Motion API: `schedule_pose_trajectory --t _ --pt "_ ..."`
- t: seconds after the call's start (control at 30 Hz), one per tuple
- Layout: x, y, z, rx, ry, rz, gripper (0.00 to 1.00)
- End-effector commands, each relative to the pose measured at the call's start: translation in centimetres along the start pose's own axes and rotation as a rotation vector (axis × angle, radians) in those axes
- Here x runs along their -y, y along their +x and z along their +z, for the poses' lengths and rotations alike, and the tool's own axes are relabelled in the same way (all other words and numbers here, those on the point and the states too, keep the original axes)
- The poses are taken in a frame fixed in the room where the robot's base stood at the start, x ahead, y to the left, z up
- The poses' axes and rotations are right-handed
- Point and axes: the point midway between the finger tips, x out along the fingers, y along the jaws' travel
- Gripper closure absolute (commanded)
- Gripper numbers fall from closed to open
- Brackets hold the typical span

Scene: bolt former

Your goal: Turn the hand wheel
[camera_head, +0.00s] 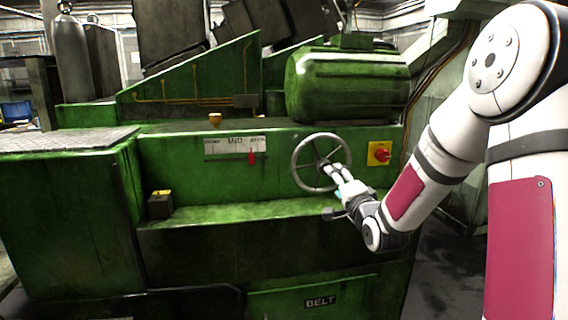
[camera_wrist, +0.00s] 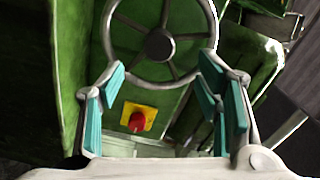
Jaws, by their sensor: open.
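The hand wheel (camera_head: 297,172) is a grey metal ring with spokes and a dark hub, mounted on the front of the green machine. It also shows at the top centre of the wrist view (camera_wrist: 160,82), with its top edge cut off. My gripper (camera_head: 334,172) is in front of the wheel's lower right part in the head view and hides some of it. In the wrist view my gripper (camera_wrist: 162,105) is open, its teal-padded fingers apart and nothing held between them. The wheel appears beyond the fingertips; I cannot tell whether they touch it.
A yellow plate with a red switch (camera_head: 379,153) sits right of the wheel. A panel with a red pointer (camera_head: 251,158) is to its left. A green motor housing (camera_head: 345,85) sits above. A ledge (camera_head: 240,212) juts out below. A small yellow-topped box (camera_head: 160,205) stands at the left.

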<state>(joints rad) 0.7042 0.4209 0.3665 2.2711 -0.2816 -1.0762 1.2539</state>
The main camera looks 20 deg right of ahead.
Motion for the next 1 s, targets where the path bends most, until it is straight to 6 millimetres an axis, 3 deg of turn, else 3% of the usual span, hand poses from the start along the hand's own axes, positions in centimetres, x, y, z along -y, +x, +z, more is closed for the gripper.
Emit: schedule_pose_trajectory --t 0.3,0.5,0.77,1.0 --pt "-0.4 0.1 0.1 0.005 -0.804 -0.005 0.41" --pt "-0.1 -0.5 -0.2 0.0 -1.239 -0.001 0.41" --pt "0.2 -0.6 -0.5 -0.002 -1.444 0.002 0.41" --pt "0.1 2.5 -0.5 -0.001 -1.445 0.002 0.41"
